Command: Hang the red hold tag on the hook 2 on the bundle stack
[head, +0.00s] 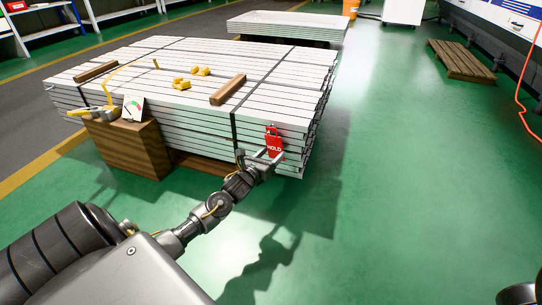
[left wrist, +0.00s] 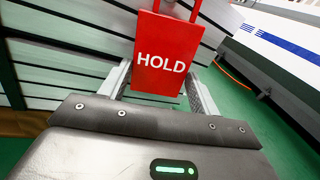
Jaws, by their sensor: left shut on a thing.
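The red hold tag (head: 274,143) is at the near right corner of the bundle stack (head: 200,128), a pile of long pale profiles with dark straps. My left gripper (head: 266,156) is shut on the tag and holds it upright against or close in front of the stack's end. In the left wrist view the tag (left wrist: 165,58) sits between the two fingers (left wrist: 158,88), its HOLD lettering facing me and its upper loop running out of the picture. I cannot make out hook 2 or whether the tag touches it. My right gripper is not in view.
Wooden blocks (head: 228,90) and small yellow pieces (head: 181,83) lie on the stack. A wooden box (head: 130,148) with a dial card (head: 133,108) stands at its front left. A pallet (head: 462,60) lies at the far right. The green floor right of the stack is clear.

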